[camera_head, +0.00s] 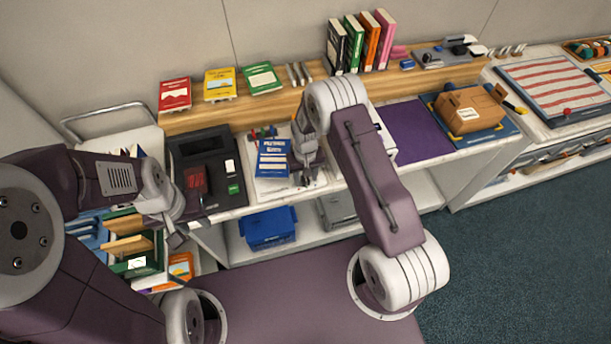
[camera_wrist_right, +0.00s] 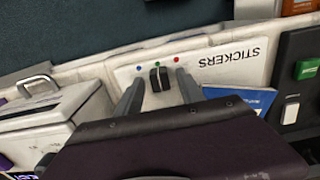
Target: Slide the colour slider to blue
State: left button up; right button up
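The colour slider is a black ridged knob (camera_wrist_right: 159,79) on a white panel (camera_wrist_right: 225,66) marked STICKERS, upside down in the right wrist view. Blue, green and red dots run left to right along the panel there. The knob stands by the middle, green dot; the blue dot (camera_wrist_right: 138,68) is to its left. My right gripper (camera_wrist_right: 159,82) is open, with one finger on each side of the knob and gaps between. In the head view my right gripper (camera_head: 306,178) is over the counter and hides the knob. My left gripper (camera_head: 176,234) hangs at the left; its fingers are unclear.
Several books (camera_head: 353,45) stand on the wooden shelf behind. A blue bin (camera_head: 268,228) sits below the counter.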

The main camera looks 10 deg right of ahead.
grip_shut()
dwell(1.3)
